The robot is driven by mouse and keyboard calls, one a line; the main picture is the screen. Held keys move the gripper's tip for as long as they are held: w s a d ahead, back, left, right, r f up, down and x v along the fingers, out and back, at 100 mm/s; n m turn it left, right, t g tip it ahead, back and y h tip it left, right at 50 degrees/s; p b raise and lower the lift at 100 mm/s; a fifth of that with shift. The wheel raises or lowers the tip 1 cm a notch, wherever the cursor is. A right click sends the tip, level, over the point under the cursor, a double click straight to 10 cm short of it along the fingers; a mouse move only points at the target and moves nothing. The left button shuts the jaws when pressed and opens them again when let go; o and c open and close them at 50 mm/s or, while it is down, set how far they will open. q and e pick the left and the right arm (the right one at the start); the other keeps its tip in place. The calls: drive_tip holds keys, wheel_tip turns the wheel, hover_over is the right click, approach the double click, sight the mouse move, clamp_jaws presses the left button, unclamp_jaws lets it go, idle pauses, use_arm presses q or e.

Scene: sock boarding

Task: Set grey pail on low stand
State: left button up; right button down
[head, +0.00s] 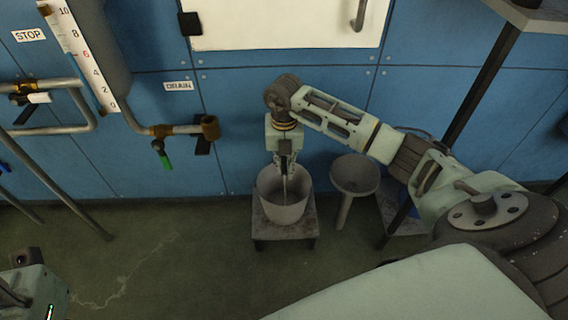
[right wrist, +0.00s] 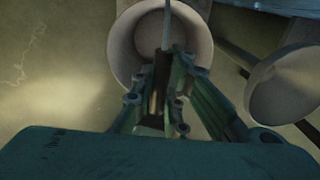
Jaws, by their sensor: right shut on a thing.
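The grey pail (head: 283,210) is upright directly over the top of the low stand (head: 260,229). I cannot tell whether its base touches the stand. My right gripper (head: 285,172) points down over the pail's mouth and is shut on the pail's thin handle. In the right wrist view the pail (right wrist: 128,45) is beyond my right gripper (right wrist: 167,60), its mouth facing me, and the handle runs away from the fingers. The fingers hide part of the pail. A part of my left arm shows at the bottom left of the head view; its fingers are out of view.
A round-topped grey stool (head: 355,175) stands close to the right of the low stand, and it also shows in the right wrist view (right wrist: 285,85). Pipes with a drain valve (head: 180,131) run along the blue wall.

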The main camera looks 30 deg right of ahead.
drive_tip(key=c, duration=1.8)
unclamp_jaws()
drive_tip(key=shift+o, duration=0.2)
